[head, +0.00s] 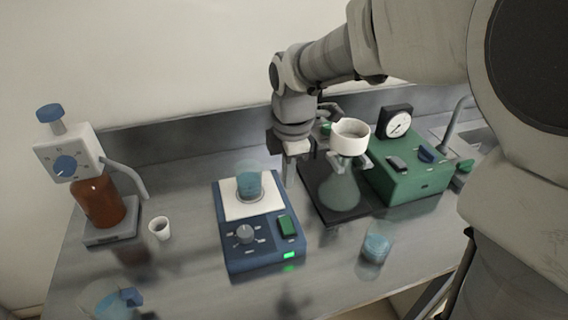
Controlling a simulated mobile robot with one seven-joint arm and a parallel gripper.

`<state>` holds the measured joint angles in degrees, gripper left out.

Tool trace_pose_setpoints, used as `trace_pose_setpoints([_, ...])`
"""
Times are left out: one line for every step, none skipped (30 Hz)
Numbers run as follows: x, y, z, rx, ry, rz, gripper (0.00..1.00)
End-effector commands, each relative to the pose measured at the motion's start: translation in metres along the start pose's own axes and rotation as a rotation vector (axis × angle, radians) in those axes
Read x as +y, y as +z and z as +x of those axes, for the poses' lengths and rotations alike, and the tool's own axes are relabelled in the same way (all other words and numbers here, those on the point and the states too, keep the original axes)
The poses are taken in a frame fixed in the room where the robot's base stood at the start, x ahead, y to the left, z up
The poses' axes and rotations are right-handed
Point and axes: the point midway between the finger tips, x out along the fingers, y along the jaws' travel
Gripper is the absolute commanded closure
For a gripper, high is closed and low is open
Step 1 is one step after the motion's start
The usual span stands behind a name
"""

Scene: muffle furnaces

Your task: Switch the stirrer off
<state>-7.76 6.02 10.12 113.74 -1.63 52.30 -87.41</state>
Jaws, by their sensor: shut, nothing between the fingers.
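The stirrer (262,257) is a blue box with a white top plate, in the middle of the bench in the head view. A beaker of blue liquid (249,180) stands on its plate. Its front panel has a grey dial (244,233) at the left and a green rocker switch (287,226) at the right. A green lamp (289,255) below the switch is lit. My gripper (289,182) points down, shut and empty, above and behind the switch, near the plate's right edge. Whether it touches anything is unclear.
A flask with a white funnel (350,137) stands on a dark base, right of my gripper. A green pump box with a gauge (397,124) is further right. A brown dispenser bottle (98,203) and small white cup (160,229) are left. A small blue-liquid beaker (376,246) stands front right.

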Motion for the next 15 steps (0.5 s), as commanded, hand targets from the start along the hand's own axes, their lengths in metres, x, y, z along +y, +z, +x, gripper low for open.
trace_pose_setpoints([0.0,0.0,0.002,0.0,-0.001,0.0,1.0])
trace_pose_setpoints([0.0,0.0,0.004,0.0,-0.002,0.0,1.0])
trace_pose_setpoints([-0.001,0.0,0.008,0.0,-0.003,0.0,1.0])
trace_pose_setpoints([-0.001,0.0,0.012,0.0,-0.004,0.0,1.0])
trace_pose_setpoints([-0.001,0.0,0.016,0.0,-0.005,0.0,1.0])
trace_pose_setpoints([-0.001,0.0,0.023,0.0,-0.005,0.0,1.0])
trace_pose_setpoints([-0.002,0.0,0.028,0.0,-0.006,0.0,1.0])
trace_pose_setpoints([-0.001,0.0,0.034,0.0,-0.005,0.0,1.0])
trace_pose_setpoints([-0.002,0.0,0.043,0.001,-0.007,0.001,1.0])
trace_pose_setpoints([-0.002,0.0,0.049,0.001,-0.006,0.001,1.0])
trace_pose_setpoints([-0.002,0.0,0.056,0.001,-0.008,0.001,1.0])
trace_pose_setpoints([-0.002,0.0,0.065,0.001,-0.007,0.001,1.0])
trace_pose_setpoints([-0.002,0.0,0.072,0.001,-0.007,0.001,1.0])
trace_pose_setpoints([-0.002,0.0,0.078,0.0,-0.006,0.0,1.0])
trace_pose_setpoints([-0.002,0.0,0.087,0.0,-0.006,-0.001,1.0])
